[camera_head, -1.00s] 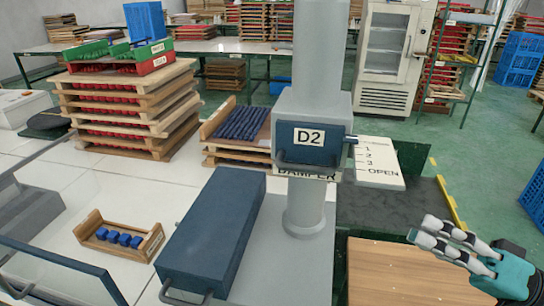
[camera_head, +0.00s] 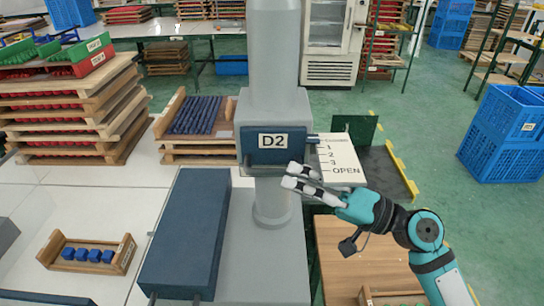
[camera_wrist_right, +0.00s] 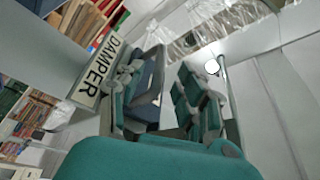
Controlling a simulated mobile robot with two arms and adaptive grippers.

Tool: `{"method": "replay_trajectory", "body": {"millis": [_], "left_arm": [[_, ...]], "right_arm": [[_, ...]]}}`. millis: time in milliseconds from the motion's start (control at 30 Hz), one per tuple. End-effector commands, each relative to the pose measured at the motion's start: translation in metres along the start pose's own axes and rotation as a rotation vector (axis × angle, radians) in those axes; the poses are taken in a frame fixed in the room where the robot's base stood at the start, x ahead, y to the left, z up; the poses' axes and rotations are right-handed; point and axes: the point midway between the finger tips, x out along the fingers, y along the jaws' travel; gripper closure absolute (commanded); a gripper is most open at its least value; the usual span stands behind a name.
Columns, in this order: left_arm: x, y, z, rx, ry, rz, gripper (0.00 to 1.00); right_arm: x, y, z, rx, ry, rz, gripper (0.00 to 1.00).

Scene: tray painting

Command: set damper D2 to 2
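Damper D2 (camera_head: 275,146) is a dark blue block with a white D2 label on a grey column. A bar handle runs along its lower front. Its pointer (camera_head: 313,138) extends right to the scale plate (camera_head: 340,160), level with the small top mark, above 1. The marks 1, 2, 3 and OPEN run downward. My right gripper (camera_head: 294,176) is just below and in front of the handle, fingers apart and empty. In the right wrist view the dark blue damper part (camera_wrist_right: 150,88) shows between the open fingers; contact cannot be told. My left gripper is out of view.
A long blue box (camera_head: 185,235) lies left of the column. A small wooden rack (camera_head: 70,262) with blue pieces is on the white table. Stacked wooden trays (camera_head: 60,120) stand at the left. A wooden surface (camera_head: 345,245) lies under my right arm.

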Motion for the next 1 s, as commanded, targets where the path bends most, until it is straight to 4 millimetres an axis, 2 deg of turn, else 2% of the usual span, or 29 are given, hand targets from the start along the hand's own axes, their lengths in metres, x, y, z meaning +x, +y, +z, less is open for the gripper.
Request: {"method": "replay_trajectory", "body": {"millis": [33,100,300,667,933,1000], "left_arm": [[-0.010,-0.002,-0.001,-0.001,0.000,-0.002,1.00],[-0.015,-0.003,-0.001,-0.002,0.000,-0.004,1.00],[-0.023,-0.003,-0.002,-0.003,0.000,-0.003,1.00],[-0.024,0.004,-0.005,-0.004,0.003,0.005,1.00],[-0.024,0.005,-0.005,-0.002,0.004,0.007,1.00],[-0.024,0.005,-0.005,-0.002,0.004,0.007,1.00]], "right_arm": [[0.012,-0.005,-0.004,0.002,0.001,-0.003,0.64],[0.023,-0.004,-0.002,0.001,-0.001,-0.003,0.64],[0.044,-0.001,-0.001,0.000,0.000,0.000,0.64],[0.049,0.001,0.000,0.000,0.000,0.000,0.64],[0.049,0.000,0.000,0.000,0.000,0.000,0.98],[0.049,0.000,0.000,0.000,0.000,0.000,1.00]]}}
